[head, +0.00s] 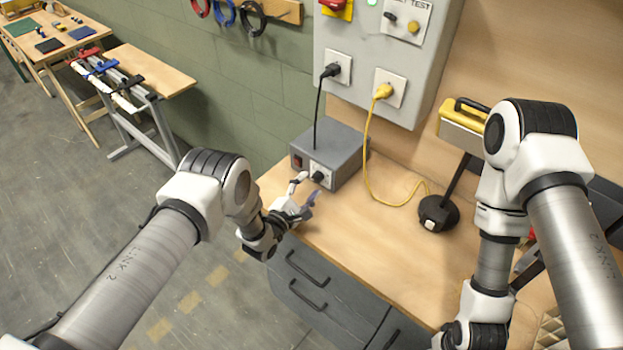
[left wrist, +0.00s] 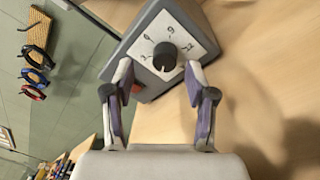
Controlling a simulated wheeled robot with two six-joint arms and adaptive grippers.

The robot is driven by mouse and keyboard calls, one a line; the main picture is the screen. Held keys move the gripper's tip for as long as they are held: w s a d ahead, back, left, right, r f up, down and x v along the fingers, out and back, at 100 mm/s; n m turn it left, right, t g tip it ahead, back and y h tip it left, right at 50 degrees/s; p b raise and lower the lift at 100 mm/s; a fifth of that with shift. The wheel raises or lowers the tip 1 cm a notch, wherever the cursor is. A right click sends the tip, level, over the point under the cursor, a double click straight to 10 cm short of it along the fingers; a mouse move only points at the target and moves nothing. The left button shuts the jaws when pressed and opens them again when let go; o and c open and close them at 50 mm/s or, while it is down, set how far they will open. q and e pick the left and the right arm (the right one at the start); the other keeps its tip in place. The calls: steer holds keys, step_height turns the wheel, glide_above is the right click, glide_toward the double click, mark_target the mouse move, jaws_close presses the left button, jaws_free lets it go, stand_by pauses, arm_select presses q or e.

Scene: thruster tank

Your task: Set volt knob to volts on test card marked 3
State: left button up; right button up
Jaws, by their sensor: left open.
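The volt knob (head: 318,177) is a black round knob on the white dial plate at the front of a grey power box (head: 345,152) on the bench. In the left wrist view the knob (left wrist: 164,56) sits on a plate with printed numbers, among them 6, 9 and 12. A light mark shows on the knob's lower side, but its exact setting is hard to read. My left gripper (head: 304,187) is open and empty in front of the dial. In the left wrist view its fingers (left wrist: 158,68) stand apart, with the knob between and beyond them. No test card is readable.
A black cable and a yellow cable (head: 367,150) hang from the grey wall cabinet (head: 340,25). The bench front is clear. My right arm's hand is cut off below.

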mark_target(315, 181)
arm_select(q)
steer(key=x, duration=0.2)
steer(key=shift+w+d+f, duration=0.15)
steer(key=shift+d+f, duration=0.05)
steer(key=shift+f, duration=0.05)
steer(key=shift+w+d+f, duration=0.15)
steer(key=shift+w+f, duration=0.1)
steer(key=shift+w, duration=0.05)
steer(key=shift+s+r, duration=0.1)
steer(key=shift+c, duration=1.4)
steer(key=shift+s+r, duration=0.15)
jaws_close()
arm_select(e)
steer(key=shift+w+d, duration=0.2)
steer(key=shift+w, duration=0.05)
steer(key=shift+f, duration=0.2)
